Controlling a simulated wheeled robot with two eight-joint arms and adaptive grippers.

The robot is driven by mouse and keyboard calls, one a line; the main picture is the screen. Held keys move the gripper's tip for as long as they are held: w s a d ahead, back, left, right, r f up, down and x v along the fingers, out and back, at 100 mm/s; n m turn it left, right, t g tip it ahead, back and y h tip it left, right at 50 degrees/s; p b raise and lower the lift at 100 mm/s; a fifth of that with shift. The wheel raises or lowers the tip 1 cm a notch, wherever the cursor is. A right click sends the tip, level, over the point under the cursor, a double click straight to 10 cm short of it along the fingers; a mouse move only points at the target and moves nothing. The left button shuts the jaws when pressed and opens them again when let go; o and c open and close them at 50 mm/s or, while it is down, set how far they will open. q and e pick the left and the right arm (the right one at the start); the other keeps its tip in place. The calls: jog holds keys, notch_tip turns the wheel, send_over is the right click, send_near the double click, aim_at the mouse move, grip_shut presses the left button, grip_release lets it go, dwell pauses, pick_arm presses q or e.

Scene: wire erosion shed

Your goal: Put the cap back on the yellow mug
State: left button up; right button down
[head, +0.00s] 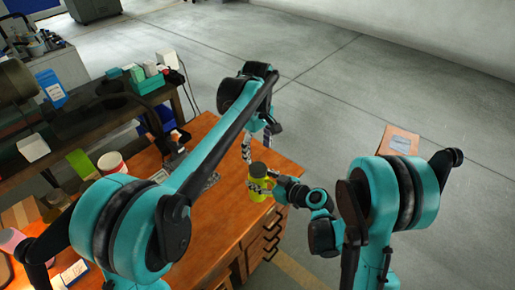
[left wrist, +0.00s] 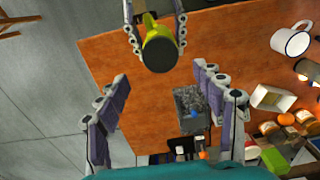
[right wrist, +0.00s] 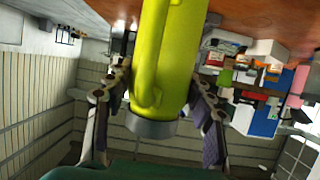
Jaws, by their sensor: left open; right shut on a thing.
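The yellow mug (head: 258,190) is upright near the desk's right edge in the head view. My right gripper (head: 274,187) is shut on its side; the right wrist view shows its fingers on either side of the yellow body (right wrist: 165,55). A dark grey-green cap (head: 258,169) sits on the mug's top, and it also shows from above in the left wrist view (left wrist: 160,50). My left gripper (head: 261,147) is open and empty above the cap, apart from it. I cannot tell whether the mug touches the desk.
The orange-brown wooden desk (head: 222,226) holds a grey tray with scraps (left wrist: 190,105), a white mug (left wrist: 292,38) and several small boxes. A dark bench (head: 80,125) stands behind at the left. Open floor (head: 350,90) lies to the right and back.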

aim_at(258, 168)
pick_arm(q)
jog(key=shift+f, duration=0.1)
jog(key=shift+f, duration=3.95)
